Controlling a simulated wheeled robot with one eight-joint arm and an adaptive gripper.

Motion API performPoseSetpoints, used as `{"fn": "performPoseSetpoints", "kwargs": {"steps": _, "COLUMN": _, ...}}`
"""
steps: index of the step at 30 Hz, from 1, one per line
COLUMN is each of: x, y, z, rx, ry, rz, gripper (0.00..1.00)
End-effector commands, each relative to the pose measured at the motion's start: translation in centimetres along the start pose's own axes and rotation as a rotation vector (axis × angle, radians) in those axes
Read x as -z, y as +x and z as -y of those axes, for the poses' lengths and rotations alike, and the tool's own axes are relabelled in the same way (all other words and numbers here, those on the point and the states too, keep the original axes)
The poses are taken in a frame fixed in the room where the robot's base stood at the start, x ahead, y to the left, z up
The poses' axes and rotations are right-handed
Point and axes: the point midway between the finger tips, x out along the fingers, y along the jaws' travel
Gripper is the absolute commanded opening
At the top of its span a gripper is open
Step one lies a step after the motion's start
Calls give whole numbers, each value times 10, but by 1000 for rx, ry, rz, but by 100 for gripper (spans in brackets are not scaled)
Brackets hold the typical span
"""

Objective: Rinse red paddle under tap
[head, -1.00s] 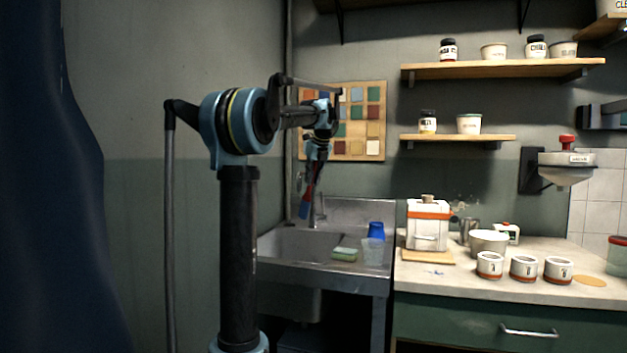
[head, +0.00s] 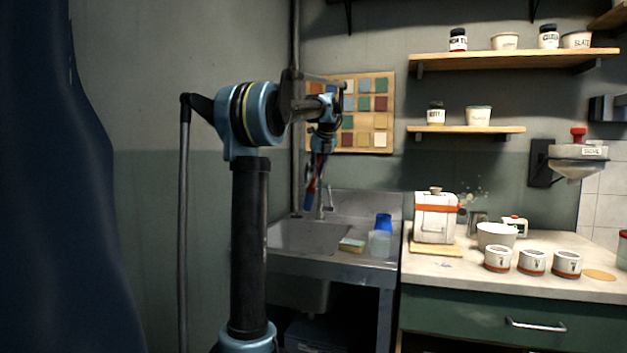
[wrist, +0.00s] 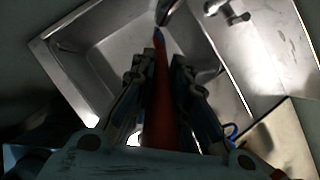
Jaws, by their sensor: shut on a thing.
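My gripper (head: 320,158) is raised over the left part of the sink and points down. In the wrist view, its fingers (wrist: 163,62) are shut on the red paddle (wrist: 161,100), which runs between them with a small blue part at its far end. In the head view, the paddle (head: 310,193) hangs down, its lower part looking blue. The metal tap (head: 328,200) stands at the back of the sink, just right of the paddle in the picture. In the wrist view, a curved metal spout (wrist: 164,12) is close to the paddle's tip; contact cannot be told. No water is visible.
The steel sink (head: 385,262) has a sponge (head: 351,245), a blue cup (head: 383,221) and a clear container (head: 380,244) on its right side. The counter (head: 460,275) to the right bears a white box (head: 436,222), a bowl and small pots. A wall is at left.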

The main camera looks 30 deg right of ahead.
Motion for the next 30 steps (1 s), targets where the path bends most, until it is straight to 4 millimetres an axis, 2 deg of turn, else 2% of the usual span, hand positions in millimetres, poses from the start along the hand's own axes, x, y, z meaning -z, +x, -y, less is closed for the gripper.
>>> {"fn": "performPoseSetpoints", "kwargs": {"steps": 17, "x": 1, "y": 0, "z": 13, "rx": 0, "ry": 1, "rz": 0, "gripper": 0}}
{"fn": "performPoseSetpoints", "kwargs": {"steps": 30, "x": 0, "y": 0, "z": 7, "rx": 0, "ry": 0, "rz": 0, "gripper": 0}}
